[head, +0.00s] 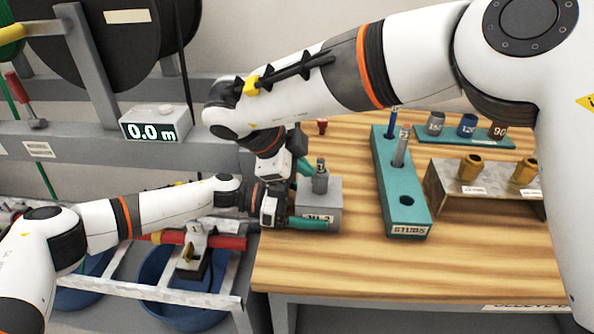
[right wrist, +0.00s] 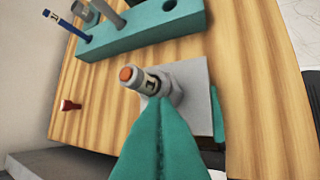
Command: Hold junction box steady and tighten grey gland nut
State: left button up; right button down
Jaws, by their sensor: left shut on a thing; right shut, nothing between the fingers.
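The grey junction box (head: 328,194) stands on the near left part of the wooden bench, with a printed label on its front. A grey gland nut (head: 320,183) sits upright on its top. In the right wrist view the nut (right wrist: 173,87) shows with an orange-tipped, labelled piece (right wrist: 144,80) coming out of it. My left gripper (head: 310,224) is shut on the junction box, its teal finger along the front. My right gripper (head: 305,168) is shut and empty, just left of the nut. In the right wrist view its teal fingers hide part of the nut and box; contact cannot be told.
A teal studs block (head: 408,215) with upright pieces stands to the right. Behind it is a teal rack (head: 455,133) of labelled sockets. A metal stand (head: 480,196) holds brass pieces. A small red item (head: 322,126) stands behind the box. The front bench surface is clear.

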dwell(0.3)
jog(key=shift+w, duration=0.75)
jog(key=shift+r, duration=0.1)
jog(key=s+a+r+n+y, duration=0.35)
jog(key=s+r+n, duration=0.5)
jog(key=n, duration=0.55)
jog(key=shift+g+y, duration=0.25)
jog(key=shift+g, duration=0.05)
jog(key=w+d+f, duration=0.1)
jog(key=w+f, duration=0.1)
jog(key=w+d+f, duration=0.1)
jog(key=w+f, duration=0.1)
jog(key=f, duration=0.1)
jog(key=w+d+f, duration=0.1)
jog(key=w+f, duration=0.1)
jog(key=f, duration=0.1)
jog(key=shift+w+d+f, duration=0.1)
jog(key=shift+w+d, duration=0.5)
jog(key=shift+w, duration=0.25)
